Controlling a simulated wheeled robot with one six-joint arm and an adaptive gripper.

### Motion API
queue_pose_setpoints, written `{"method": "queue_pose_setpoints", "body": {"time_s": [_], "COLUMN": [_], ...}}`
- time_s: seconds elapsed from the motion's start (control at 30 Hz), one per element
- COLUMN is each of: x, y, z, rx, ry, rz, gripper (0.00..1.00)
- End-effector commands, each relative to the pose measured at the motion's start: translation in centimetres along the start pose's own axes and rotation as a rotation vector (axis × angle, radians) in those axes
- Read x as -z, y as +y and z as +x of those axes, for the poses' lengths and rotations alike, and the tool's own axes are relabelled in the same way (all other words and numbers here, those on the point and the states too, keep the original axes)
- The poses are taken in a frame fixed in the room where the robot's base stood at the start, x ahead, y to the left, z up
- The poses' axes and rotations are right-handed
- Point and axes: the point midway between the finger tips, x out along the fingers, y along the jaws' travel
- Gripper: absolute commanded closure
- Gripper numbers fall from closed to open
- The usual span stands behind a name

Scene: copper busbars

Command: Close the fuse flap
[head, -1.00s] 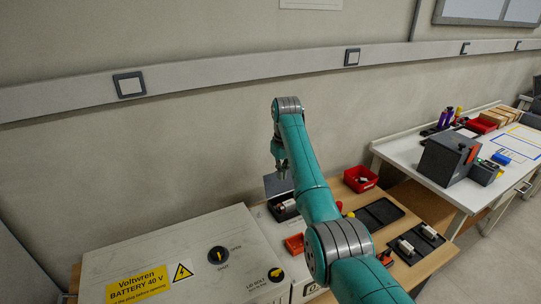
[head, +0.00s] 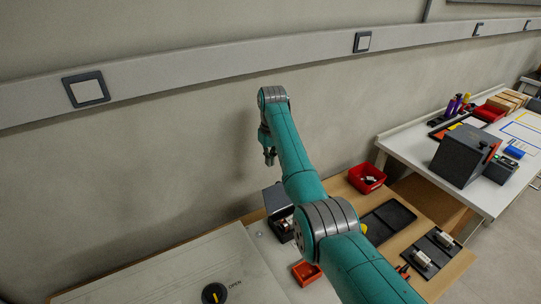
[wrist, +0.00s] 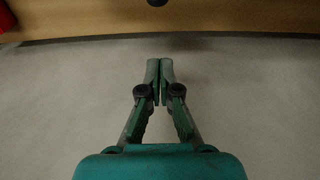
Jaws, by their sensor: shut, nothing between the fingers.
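The fuse flap (head: 276,197) looks like a dark grey plate standing raised at the back of a small fuse unit (head: 283,226) on the bench. Part of the unit is hidden behind my arm. My gripper (head: 270,160) hangs above the flap, against the wall, and appears apart from it. In the wrist view the fingers of my gripper (wrist: 160,64) meet at the tips with nothing between them. The flap cannot be made out in the wrist view.
A white cabinet with a black switch (head: 214,293) stands at the front left. A white table (head: 440,170) stands at the right. The wall is close behind.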

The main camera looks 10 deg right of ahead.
Motion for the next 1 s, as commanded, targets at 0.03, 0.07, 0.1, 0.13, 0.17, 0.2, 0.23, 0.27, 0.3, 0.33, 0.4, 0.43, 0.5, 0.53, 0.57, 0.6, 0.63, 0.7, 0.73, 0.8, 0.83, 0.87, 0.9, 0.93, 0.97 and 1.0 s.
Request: {"method": "queue_pose_setpoints", "body": {"time_s": [0.03,0.07,0.1,0.13,0.17,0.2,0.23,0.27,0.3,0.33,0.4,0.43,0.5,0.53,0.57,0.6,0.63,0.7,0.73,0.8,0.83,0.87,0.9,0.93,0.97,1.0], "x": [-0.1,-0.1,0.0,0.0,0.0,0.0,0.0,0.0,0.0,0.0,0.0,0.0,-0.2,-0.4,-0.5,-0.6,-0.8,-1.1,-1.3,-1.7,-1.9,-2.1,-2.4,-2.6,-2.8,-3.0], "y": [0.0,0.0,0.0,0.0,0.0,0.0,0.0,0.0,0.0,0.0,0.0,0.0,0.0,0.0,0.0,0.0,0.0,0.0,0.1,0.0,0.0,0.0,0.0,0.0,0.0,0.0], "z": [1.0,1.5,2.1,2.5,2.9,3.5,3.9,4.2,4.7,5.1,5.8,6.2,6.1,6.0,6.0,5.9,5.9,5.8,5.7,5.6,5.5,5.4,5.3,5.2,5.2,5.1], "rx": [0.001,0.001,0.000,0.000,0.000,0.000,0.000,0.000,0.000,0.000,0.000,0.000,-0.001,-0.001,-0.001,-0.001,-0.001,-0.001,-0.001,0.000,-0.001,-0.001,-0.001,-0.001,-0.001,-0.001], "ry": [-0.002,-0.002,-0.002,-0.002,-0.001,-0.001,-0.001,-0.001,-0.001,-0.001,-0.001,-0.001,0.001,0.001,0.002,0.002,0.002,0.002,0.002,0.001,0.002,0.002,0.002,0.002,0.002,0.001], "rz": [0.000,0.000,0.000,0.000,0.000,0.000,0.000,0.000,0.000,0.000,0.000,0.000,0.000,0.000,0.000,0.000,0.000,0.000,0.000,0.000,0.000,0.000,0.000,0.001,0.001,0.000], "gripper": [1.00,1.00,1.00,1.00,1.00,1.00,1.00,1.00,1.00,1.00,1.00,1.00,1.00,1.00,1.00,1.00,1.00,1.00,1.00,1.00,1.00,1.00,1.00,1.00,1.00,1.00]}}
